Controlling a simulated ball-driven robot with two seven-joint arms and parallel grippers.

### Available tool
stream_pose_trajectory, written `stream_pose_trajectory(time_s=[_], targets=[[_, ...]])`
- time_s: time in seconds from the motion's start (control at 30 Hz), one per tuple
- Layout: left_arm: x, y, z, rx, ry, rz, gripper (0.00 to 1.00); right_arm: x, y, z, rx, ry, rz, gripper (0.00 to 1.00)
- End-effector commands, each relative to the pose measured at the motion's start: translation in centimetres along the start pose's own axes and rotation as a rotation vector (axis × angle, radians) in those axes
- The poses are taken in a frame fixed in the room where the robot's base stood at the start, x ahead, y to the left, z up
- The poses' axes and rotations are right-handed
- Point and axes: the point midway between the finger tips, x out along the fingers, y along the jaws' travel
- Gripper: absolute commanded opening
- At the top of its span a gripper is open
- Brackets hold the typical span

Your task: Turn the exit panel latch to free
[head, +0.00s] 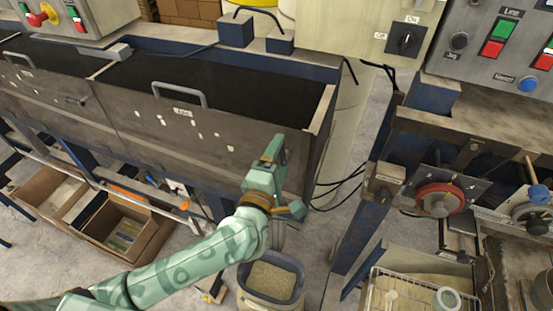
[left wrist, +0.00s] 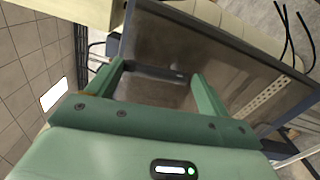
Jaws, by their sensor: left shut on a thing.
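My left gripper (head: 277,150) is at the right-hand end of the long brown machine housing, at the corner by its exit panel (head: 320,125). In the left wrist view, my left gripper (left wrist: 158,80) has its two green fingers apart, with a dark bar (left wrist: 150,70) across between their tips. I take this bar to be the exit panel latch, and the gripper is shut on it. The latch's turn position cannot be made out. In the head view the gripper hides the latch. My right gripper is not in view.
A loop handle (head: 180,92) stands on the housing's front panel left of my gripper. A bin of grains (head: 271,280) is below my forearm. A red round knob (head: 438,200) and a control box (head: 500,45) are to the right. Open boxes (head: 118,225) lie lower left.

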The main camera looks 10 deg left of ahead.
Motion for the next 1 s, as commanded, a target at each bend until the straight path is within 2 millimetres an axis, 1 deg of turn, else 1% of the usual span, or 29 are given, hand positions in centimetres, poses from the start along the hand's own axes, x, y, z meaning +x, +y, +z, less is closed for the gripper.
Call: stream_pose_trajectory(time_s=[0.3,0.83,0.87,0.9,0.93,1.0], targets=[[0.04,-0.02,0.2,0.116,0.002,0.0,0.57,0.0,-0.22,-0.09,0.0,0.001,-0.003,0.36],[0.04,0.0,0.24,0.139,0.002,0.001,0.57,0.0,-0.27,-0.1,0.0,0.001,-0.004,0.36],[0.04,0.0,0.25,0.139,0.002,0.001,0.85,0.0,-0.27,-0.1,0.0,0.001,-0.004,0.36],[0.04,0.0,0.25,0.139,0.002,0.001,0.96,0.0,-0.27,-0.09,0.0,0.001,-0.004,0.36],[0.03,-0.01,0.26,0.139,0.001,0.001,1.0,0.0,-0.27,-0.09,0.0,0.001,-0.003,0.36],[0.02,-0.01,0.27,0.138,0.001,0.001,1.0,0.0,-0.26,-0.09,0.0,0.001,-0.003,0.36]])
